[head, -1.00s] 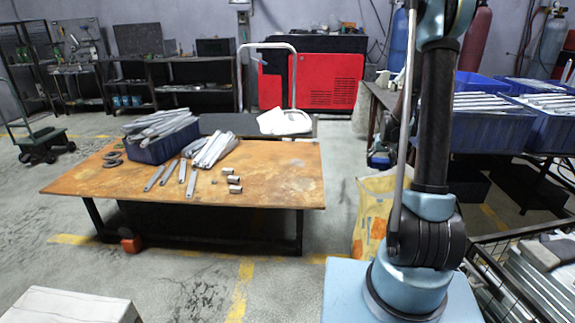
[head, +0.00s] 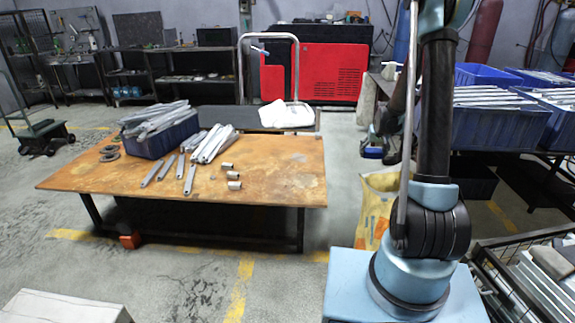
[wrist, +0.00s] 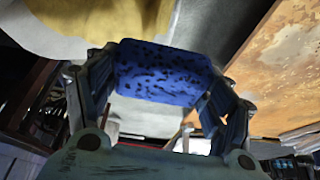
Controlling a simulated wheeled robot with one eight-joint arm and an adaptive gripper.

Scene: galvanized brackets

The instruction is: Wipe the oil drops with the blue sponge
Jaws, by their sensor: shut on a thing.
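The blue sponge (wrist: 160,75), porous with dark pits, is held between the two fingers of my gripper (wrist: 163,92) in the wrist view. In the head view my gripper (head: 376,140) hangs to the right of the low rusty table, partly hidden behind my arm, with the sponge (head: 371,152) showing as a small blue patch at its lower end. The rusty tabletop (head: 270,180) has mottled light and dark patches; I cannot make out which, if any, are oil drops. The sponge appears apart from the tabletop (wrist: 280,70).
On the table are a blue bin (head: 150,147) of grey brackets, loose brackets (head: 212,145), dark rings (head: 109,153) and short metal cylinders (head: 232,175). A yellow-white bag (head: 376,205) stands below my gripper. Blue crates (head: 490,128) fill the right side. The table's right part is clear.

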